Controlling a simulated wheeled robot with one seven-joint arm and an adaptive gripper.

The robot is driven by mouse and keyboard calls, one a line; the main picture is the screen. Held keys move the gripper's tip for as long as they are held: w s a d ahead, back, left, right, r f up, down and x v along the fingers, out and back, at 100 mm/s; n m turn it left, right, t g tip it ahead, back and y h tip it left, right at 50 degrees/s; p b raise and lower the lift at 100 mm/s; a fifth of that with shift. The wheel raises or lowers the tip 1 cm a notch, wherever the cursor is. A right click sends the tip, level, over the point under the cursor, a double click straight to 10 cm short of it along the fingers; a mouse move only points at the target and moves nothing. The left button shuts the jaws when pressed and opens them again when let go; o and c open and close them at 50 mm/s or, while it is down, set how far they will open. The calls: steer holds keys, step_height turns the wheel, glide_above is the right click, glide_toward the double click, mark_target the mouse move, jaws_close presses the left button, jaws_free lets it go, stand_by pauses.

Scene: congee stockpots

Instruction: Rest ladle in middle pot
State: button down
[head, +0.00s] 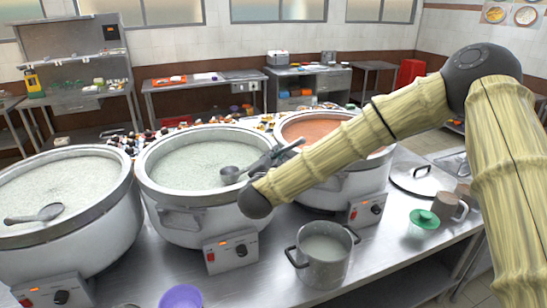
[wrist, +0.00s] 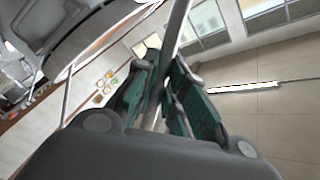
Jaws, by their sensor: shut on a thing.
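The middle pot (head: 160,200) is a large white stockpot with a metal rim, full of pale congee. A metal ladle (head: 229,175) has its cup over the middle pot's congee. I cannot tell whether the cup touches the surface. My gripper (head: 272,160) is above the right side of this pot, partly hidden behind my arm. In the wrist view my gripper (wrist: 160,92) has its teal fingers closed around the ladle's thin metal handle (wrist: 178,28).
The left pot (head: 120,208) holds congee and another ladle (head: 40,214). The right pot (head: 315,195) holds reddish-brown food, with my arm across it.

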steer(key=shift+f, duration=0.3)
steer(key=c, duration=1.4)
jaws_free()
steer(key=v, duration=1.2)
